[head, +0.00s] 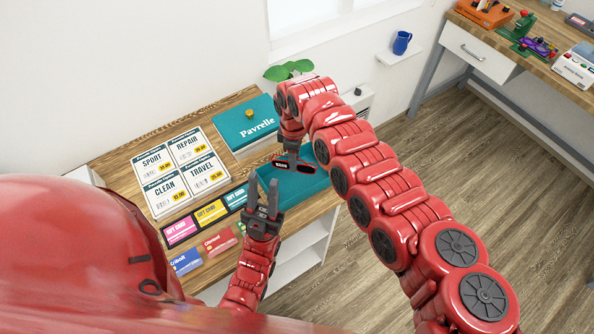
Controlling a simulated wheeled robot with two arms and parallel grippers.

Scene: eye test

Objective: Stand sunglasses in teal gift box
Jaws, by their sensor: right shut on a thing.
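My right gripper (292,157) is shut on the dark sunglasses (305,169), which have a reddish rim. It holds them over the teal gift box (300,188), an open tray-like box on the wooden counter. I cannot tell whether the sunglasses touch the box floor. My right arm hides the box's right and back parts. My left gripper (263,190) is open and empty, with fingers apart, in front of the box's left side. A teal lid-like piece marked Pavrelle (248,124) lies behind, on the counter.
A board of price cards (180,172) lies on the counter at left. Several gift cards (210,213) lie in front of it. A green plant (288,70) is at the back. A blue mug (402,43) stands on a wall shelf. A second workbench (520,45) stands at right.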

